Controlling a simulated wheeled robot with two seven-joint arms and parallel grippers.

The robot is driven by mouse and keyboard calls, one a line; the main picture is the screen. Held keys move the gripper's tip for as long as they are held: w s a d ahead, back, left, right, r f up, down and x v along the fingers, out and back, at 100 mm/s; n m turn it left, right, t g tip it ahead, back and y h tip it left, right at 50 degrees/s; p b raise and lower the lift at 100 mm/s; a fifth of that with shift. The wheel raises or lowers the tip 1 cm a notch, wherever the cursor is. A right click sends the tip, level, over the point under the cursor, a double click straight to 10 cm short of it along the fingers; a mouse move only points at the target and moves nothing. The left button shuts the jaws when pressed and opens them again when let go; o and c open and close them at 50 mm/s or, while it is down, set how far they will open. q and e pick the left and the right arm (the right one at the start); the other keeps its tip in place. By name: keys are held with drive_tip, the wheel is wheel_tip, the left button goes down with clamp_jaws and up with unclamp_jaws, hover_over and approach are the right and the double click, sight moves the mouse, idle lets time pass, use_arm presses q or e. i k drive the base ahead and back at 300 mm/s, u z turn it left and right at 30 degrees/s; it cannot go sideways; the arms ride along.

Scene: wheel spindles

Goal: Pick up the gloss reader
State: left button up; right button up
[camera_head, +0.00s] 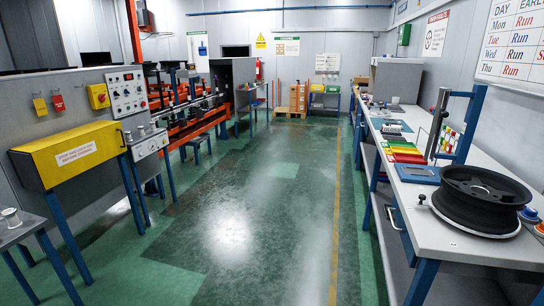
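I cannot pick out the gloss reader for certain. Small items lie on the long workbench (465,244) along the right wall, too small to identify from here. Among them is a small grey device (395,103) toward the bench's far end. A flat grey-blue item (391,127) lies nearer. Neither of my grippers shows in the head view, and no arm is in the picture.
A black wheel rim (481,199) lies on the bench's near end, beside an upright blue stand (467,125) and coloured bins (403,152). A yellow-fronted machine (70,152) and a small table (20,227) stand at left. The green floor (240,215) between is clear.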

sight(396, 129)
drive_tip(key=u, duration=0.45)
drive_tip(key=i, duration=2.7)
drive_tip(key=z, duration=0.6)
drive_tip(key=i, duration=1.5)
drive_tip(key=z, duration=1.6)
drive_tip(key=i, duration=0.7)
drive_tip(key=z, duration=0.4)
